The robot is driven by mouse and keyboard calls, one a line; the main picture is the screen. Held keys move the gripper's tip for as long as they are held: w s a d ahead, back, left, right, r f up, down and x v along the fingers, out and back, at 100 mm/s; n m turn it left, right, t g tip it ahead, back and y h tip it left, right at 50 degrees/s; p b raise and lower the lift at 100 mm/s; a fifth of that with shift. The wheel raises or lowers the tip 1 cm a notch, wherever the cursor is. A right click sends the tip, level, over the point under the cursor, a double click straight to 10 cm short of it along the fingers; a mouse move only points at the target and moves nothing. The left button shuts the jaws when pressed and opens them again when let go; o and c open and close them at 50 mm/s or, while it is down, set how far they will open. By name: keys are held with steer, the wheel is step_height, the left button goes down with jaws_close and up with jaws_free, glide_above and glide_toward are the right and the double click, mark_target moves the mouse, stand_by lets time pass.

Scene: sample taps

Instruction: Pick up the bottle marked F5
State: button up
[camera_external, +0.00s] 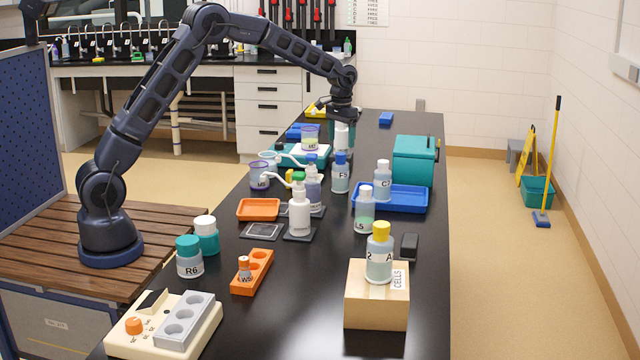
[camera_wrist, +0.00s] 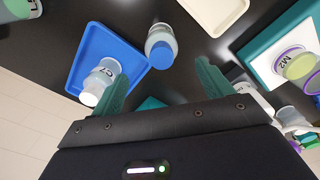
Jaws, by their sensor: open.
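The bottle marked F5 (camera_external: 340,178) stands upright on the black bench, a clear bottle with a blue cap and pale blue contents. In the wrist view a blue-capped bottle (camera_wrist: 161,45), seen from above, appears to be the same one; its label is not readable there. My gripper (camera_external: 342,138) is open, fingers pointing down, behind F5 in the external view. In the wrist view the teal fingers of my gripper (camera_wrist: 162,82) stand wide apart, with the blue-capped bottle ahead of the gap and not between them.
A bottle marked C7 (camera_wrist: 102,78) stands on a blue tray (camera_wrist: 85,40) close to one finger. A jar marked M2 (camera_wrist: 298,64) sits on a white and teal block on the other side. A teal box (camera_external: 414,160) and a white-capped bottle (camera_external: 365,212) are nearby.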

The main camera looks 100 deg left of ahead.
mark_target(341, 163)
step_height(341, 163, down, 10)
steer(key=shift+s+a+r, duration=0.1)
steer(key=c, duration=1.6)
steer(key=shift+o, duration=0.2)
steer(key=shift+r, duration=0.15)
